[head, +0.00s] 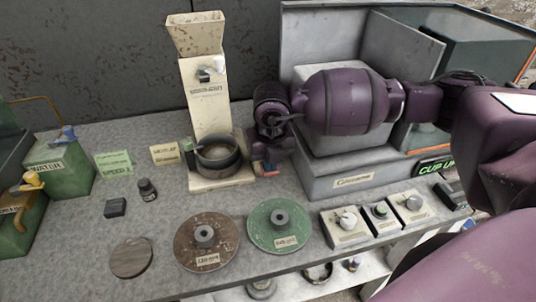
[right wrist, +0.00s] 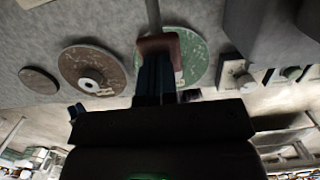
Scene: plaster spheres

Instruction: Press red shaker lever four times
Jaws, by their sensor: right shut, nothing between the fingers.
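The red lever (right wrist: 170,42), a dull red block on a grey rod, shows in the right wrist view directly beyond my fingertips. In the head view a small red piece (head: 270,168) shows low beside the cream machine's base, partly hidden by my gripper. My right gripper (head: 262,163) points down just right of the cream machine (head: 207,110), which has a hopper on top and a dark round bowl at its foot. Its fingers (right wrist: 155,75) are shut and empty, with the tips at the red block; I cannot tell whether they touch. My left gripper is out of view.
A brown disc (head: 187,249) and a green disc (head: 297,232) lie at the front. Several small control boxes (head: 345,226) stand right of them. A large grey housing (head: 335,182) stands behind my right arm. Green blocks (head: 60,165) stand at left.

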